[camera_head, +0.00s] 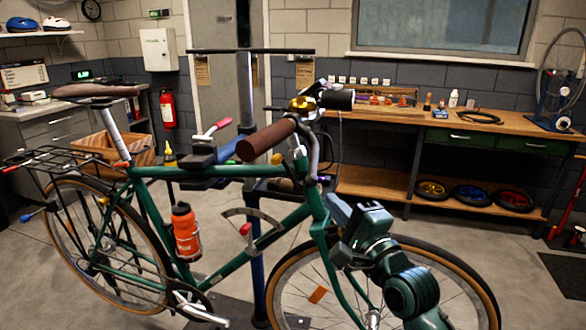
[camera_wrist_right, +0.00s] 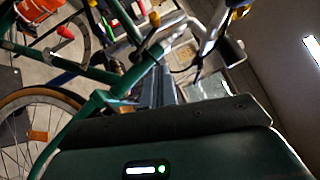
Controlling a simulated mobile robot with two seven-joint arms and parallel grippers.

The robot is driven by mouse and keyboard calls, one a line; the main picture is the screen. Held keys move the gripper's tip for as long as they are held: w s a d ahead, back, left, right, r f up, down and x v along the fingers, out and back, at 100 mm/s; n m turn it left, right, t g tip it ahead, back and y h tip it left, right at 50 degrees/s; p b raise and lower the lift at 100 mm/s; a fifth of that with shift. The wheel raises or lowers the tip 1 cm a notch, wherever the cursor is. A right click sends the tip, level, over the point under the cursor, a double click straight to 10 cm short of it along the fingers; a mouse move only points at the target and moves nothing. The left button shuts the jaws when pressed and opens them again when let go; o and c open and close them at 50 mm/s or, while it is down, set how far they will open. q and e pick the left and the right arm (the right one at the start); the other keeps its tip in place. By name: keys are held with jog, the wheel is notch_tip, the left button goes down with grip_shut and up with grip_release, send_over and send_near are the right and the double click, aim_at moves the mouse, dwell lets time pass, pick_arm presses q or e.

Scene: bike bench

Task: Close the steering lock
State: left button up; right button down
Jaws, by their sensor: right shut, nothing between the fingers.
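The green bicycle (camera_head: 170,172) stands side-on in the head view, its brown handlebar grip (camera_head: 266,140) toward me. A red knob (camera_head: 245,229) shows on the frame beside a curved grey metal piece (camera_head: 252,212); I cannot tell for sure whether this is the steering lock. The red knob also shows in the right wrist view (camera_wrist_right: 65,32). My right gripper (camera_head: 345,212) is shut and empty, right of the head tube and above the front wheel. Its dark fingers show in the wrist view (camera_wrist_right: 165,85), pointing past the frame. My left gripper is out of view.
The front wheel (camera_head: 283,290) lies below and around my right arm. An orange bottle (camera_head: 184,230) sits on the frame. A wooden workbench (camera_head: 470,127) with tools runs along the back wall. A red extinguisher (camera_head: 167,108) hangs at the back. Floor at the right is mostly clear.

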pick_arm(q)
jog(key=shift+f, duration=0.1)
pick_arm(e)
jog(key=p, duration=0.1)
send_near(283, 159)
jog(key=w+d, duration=0.1)
jog(key=w, duration=0.2)
jog(key=a, duration=0.1)
jog(key=w+a+r, duration=0.1)
jog(key=a, duration=0.1)
jog(key=shift+r+p, duration=0.15)
jog(key=shift+p, duration=0.25)
jog(key=shift+a, duration=0.25)
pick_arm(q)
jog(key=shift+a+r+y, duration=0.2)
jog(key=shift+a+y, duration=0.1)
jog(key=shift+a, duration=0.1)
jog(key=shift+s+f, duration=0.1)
pick_arm(e)
jog(key=shift+w, duration=0.2)
